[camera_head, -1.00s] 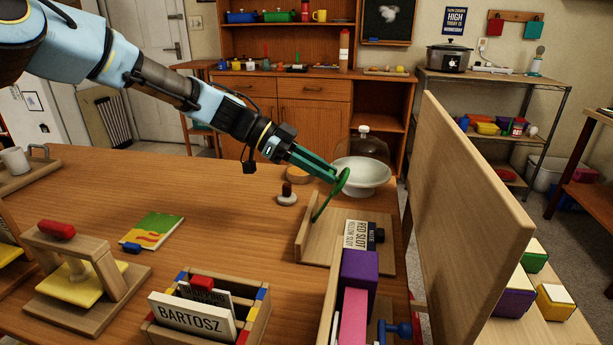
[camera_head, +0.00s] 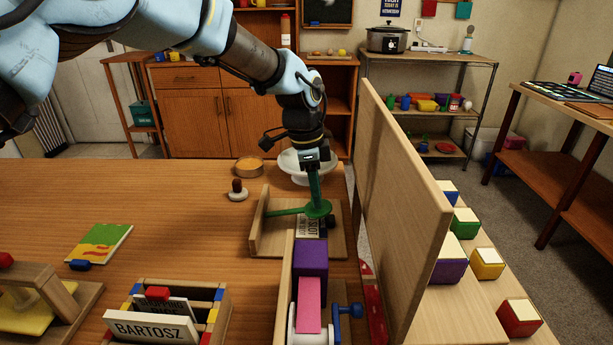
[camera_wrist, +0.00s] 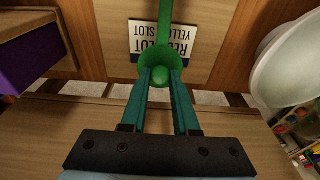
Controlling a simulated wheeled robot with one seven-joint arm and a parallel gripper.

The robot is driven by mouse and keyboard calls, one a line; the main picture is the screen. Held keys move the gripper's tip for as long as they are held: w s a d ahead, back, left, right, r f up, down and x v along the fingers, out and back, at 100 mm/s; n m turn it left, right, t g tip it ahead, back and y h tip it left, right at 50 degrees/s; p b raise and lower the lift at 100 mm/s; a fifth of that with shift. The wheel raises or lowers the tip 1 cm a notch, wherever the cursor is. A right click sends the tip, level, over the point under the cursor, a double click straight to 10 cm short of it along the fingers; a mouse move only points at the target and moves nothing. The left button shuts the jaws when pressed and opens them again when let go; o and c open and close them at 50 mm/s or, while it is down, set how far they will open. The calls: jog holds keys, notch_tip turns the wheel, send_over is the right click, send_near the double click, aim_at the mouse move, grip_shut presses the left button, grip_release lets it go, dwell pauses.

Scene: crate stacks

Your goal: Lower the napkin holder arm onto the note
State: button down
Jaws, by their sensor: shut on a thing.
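The napkin holder (camera_head: 336,242) is a wooden base with an upright left wall. Its green arm (camera_head: 285,211) runs nearly level from that wall to a round green disk. The white note (camera_head: 309,227), with dark print, lies on the base, partly hidden under the disk. In the wrist view the note (camera_wrist: 140,40) shows behind the arm (camera_wrist: 165,20). My gripper (camera_head: 315,196) points down over the disk. Its green fingers are shut on the arm's end at the disk, also seen in the wrist view (camera_wrist: 161,78). I cannot tell whether the disk touches the note.
A tall wooden panel (camera_head: 400,200) stands close on the right. A purple block (camera_head: 310,257) and a pink one (camera_head: 309,303) sit in front. A white bowl (camera_head: 298,170) stands behind. The table's left middle is mostly clear.

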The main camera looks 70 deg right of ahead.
jog(key=shift+s+d+f+t, duration=0.1)
jog(key=shift+s+f+t, duration=0.25)
jog(key=shift+f+t, duration=0.4)
jog(key=shift+f, duration=0.25)
jog(key=shift+s+f, duration=0.25)
jog(key=shift+f, duration=0.4)
jog(key=c, duration=0.7)
grip_release()
jog(key=shift+f, duration=0.1)
jog(key=r, duration=0.7)
jog(key=r+b, duration=0.1)
jog(key=r, duration=0.3)
jog(key=shift+w+r, duration=0.1)
jog(key=shift+w, duration=0.2)
